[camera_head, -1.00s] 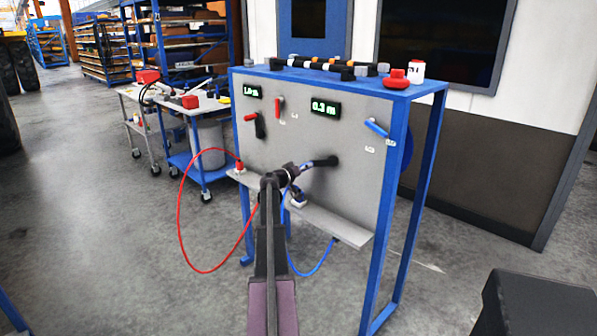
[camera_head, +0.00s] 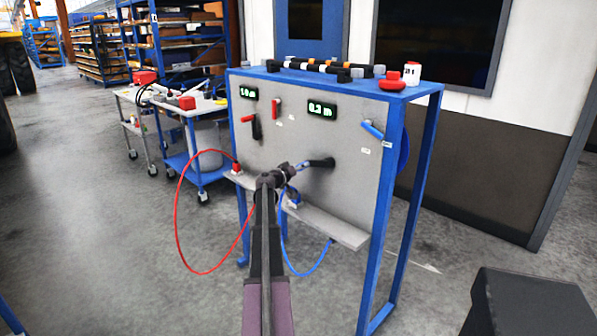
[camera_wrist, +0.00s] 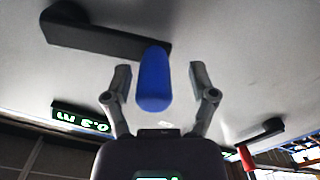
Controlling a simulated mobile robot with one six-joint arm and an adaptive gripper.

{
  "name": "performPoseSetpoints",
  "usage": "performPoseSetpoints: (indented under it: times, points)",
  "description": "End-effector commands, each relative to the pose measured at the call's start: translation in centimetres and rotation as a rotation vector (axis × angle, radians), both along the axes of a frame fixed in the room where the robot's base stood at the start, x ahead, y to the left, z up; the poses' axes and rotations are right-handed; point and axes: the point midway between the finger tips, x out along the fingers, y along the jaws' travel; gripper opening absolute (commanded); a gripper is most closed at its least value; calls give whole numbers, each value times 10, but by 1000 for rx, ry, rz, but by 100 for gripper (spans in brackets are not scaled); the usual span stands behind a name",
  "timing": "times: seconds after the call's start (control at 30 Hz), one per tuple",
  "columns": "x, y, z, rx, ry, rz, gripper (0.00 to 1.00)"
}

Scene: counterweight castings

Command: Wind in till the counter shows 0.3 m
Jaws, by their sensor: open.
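A grey panel on a blue frame carries a counter (camera_head: 322,110) with green digits that read 0.3 m; it also shows upside down in the wrist view (camera_wrist: 80,117). Below it is a crank with a black arm (camera_head: 320,162). In the wrist view the crank arm (camera_wrist: 100,40) ends in a blue handle (camera_wrist: 153,80). My gripper (camera_wrist: 157,78) is open, with one finger on each side of the blue handle and a visible gap on both sides. In the head view my gripper (camera_head: 288,172) partly hides the handle.
A second display (camera_head: 248,92) reads about 1.0 m. A red lever (camera_head: 276,108), a red-and-black handle (camera_head: 254,124) and a blue lever (camera_head: 372,130) are on the panel. A red cable (camera_head: 178,220) and a blue cable (camera_head: 305,272) hang below. A narrow shelf (camera_head: 325,226) juts out under the crank.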

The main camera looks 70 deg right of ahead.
Motion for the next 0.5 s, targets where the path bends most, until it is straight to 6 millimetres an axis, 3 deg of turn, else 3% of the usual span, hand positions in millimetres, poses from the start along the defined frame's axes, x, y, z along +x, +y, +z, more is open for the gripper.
performPoseSetpoints:
  times: [0.27, 0.5]
  points:
    - [0, 5, 0, 0, -1, -3, 74]
    - [9, 27, 0, 0, -1, -1, 74]
